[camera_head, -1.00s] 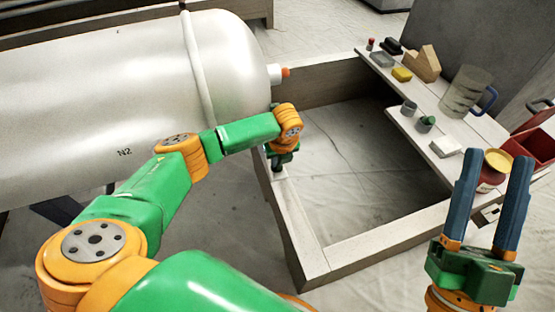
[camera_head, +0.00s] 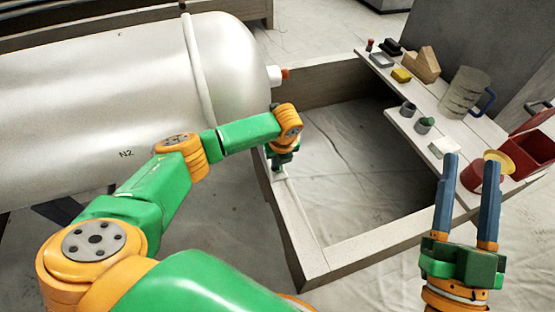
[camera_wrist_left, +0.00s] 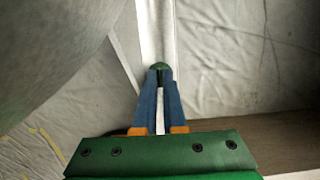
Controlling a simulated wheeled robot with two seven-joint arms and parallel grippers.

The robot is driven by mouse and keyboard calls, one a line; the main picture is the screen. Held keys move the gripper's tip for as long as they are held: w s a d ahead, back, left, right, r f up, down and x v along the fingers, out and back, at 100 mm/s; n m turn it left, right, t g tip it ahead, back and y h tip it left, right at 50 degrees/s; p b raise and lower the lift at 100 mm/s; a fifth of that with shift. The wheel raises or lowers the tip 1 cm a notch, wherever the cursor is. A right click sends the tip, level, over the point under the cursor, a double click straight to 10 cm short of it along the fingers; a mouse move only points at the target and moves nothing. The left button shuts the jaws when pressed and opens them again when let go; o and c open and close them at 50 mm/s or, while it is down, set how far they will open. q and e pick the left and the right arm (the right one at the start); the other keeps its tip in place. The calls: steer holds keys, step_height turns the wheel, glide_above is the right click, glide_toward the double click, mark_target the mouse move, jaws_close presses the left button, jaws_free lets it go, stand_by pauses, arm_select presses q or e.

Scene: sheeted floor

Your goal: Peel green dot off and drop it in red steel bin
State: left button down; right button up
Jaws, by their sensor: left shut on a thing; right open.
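My left gripper (camera_head: 279,162) points down at the left beam of the wooden frame, beside the tank's rounded end. In the left wrist view its blue fingers (camera_wrist_left: 161,72) are shut on a small dark green thing at their tips, which looks like the green dot (camera_wrist_left: 161,66). In the head view the dot is hidden by the gripper. The red steel bin (camera_head: 532,150) stands at the right edge, beyond the shelf board. My right gripper (camera_head: 471,160) is open and empty at the lower right, its fingers pointing up the picture in front of the red tin.
A board (camera_head: 400,95) holds a clear jug (camera_head: 465,92), wooden block (camera_head: 423,64), cups and small blocks. The white tank (camera_head: 100,100) fills the left. The wooden frame (camera_head: 370,248) encloses bare sheet.

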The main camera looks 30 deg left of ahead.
arm_select(q)
steer(key=shift+r+p, duration=0.3)
steer(key=shift+r, duration=0.2)
steer(key=shift+r+p, duration=0.25)
steer(key=shift+p, duration=0.35)
steer(key=shift+r, duration=0.2)
arm_select(e)
steer(key=shift+w+d+f+m+g+h, duration=0.8)
steer(key=shift+f+g+h, duration=1)
steer(key=shift+f+g, duration=4.25)
arm_select(q)
steer(key=shift+r+p, duration=0.15)
steer(key=shift+p, duration=0.3)
steer(key=shift+r, duration=0.15)
steer(key=shift+r+p, duration=0.2)
steer(key=shift+p, duration=0.2)
steer(key=shift+r+p, duration=0.3)
steer(key=shift+p, duration=0.05)
steer(key=shift+r, duration=0.2)
arm_select(e)
steer(key=s+d+f+g+h, duration=0.1)
steer(key=s+d+f+g, duration=0.1)
steer(key=s+f, duration=0.4)
steer(key=s+d+f+g+h, duration=0.1)
steer(key=s+d+f+g, duration=0.1)
steer(key=s+f+g, duration=0.2)
steer(key=shift+s+f, duration=1.5)
steer(key=shift+f, duration=0.75)
